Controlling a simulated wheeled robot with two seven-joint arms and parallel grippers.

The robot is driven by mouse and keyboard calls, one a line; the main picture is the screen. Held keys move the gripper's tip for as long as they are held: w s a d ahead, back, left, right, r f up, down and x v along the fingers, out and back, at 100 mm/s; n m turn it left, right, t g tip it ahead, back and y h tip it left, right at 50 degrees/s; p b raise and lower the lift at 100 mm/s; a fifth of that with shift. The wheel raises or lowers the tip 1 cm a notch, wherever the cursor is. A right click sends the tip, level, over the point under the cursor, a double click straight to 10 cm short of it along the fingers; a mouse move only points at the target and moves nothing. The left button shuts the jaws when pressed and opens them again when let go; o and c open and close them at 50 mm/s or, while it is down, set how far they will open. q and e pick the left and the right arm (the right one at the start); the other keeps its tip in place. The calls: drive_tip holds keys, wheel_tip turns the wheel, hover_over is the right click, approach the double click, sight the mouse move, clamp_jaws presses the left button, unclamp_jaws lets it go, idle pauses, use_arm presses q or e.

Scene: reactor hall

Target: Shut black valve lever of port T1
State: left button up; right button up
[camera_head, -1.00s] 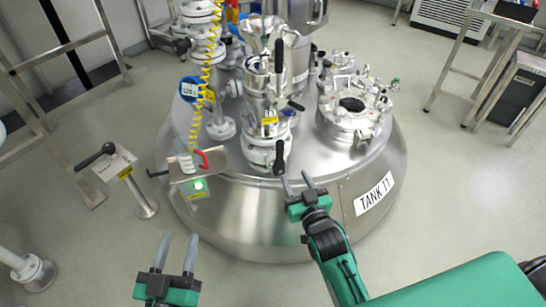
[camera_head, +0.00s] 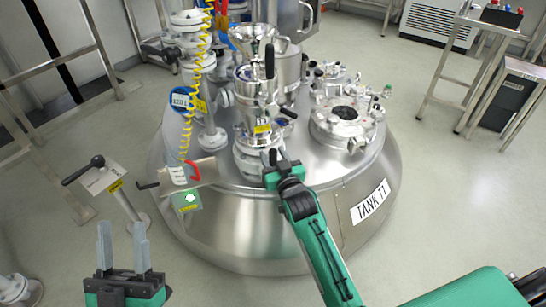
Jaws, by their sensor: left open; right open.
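Port T1 is the steel valve stack (camera_head: 252,105) on the tank, with a yellow tag (camera_head: 262,129) too small to read. A black lever (camera_head: 270,62) stands upright at its top, and a short black handle (camera_head: 288,114) sticks out at its right. Another black lever (camera_head: 272,156) points down at the lower front. My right gripper (camera_head: 275,157) is open, its fingers at this lower lever; contact cannot be told, and the gripper partly hides the lever. My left gripper (camera_head: 122,240) is open and empty above the floor at the lower left.
The tank (camera_head: 230,230) carries a "TANK T1" label (camera_head: 370,202). A yellow coiled hose (camera_head: 190,110) and a red handle (camera_head: 193,171) are left of the stack. A post with a black lever (camera_head: 84,170) stands at left. A round hatch (camera_head: 345,115) lies right.

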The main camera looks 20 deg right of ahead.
use_arm(q)
drive_tip(key=shift+s+a+r, duration=0.1)
drive_tip(key=shift+s+r, duration=0.05)
drive_tip(key=shift+r, duration=0.1)
use_arm(e)
drive_tip(key=shift+w, duration=0.3)
drive_tip(key=shift+c, duration=0.4)
clamp_jaws()
use_arm(q)
drive_tip(key=shift+s, duration=0.1)
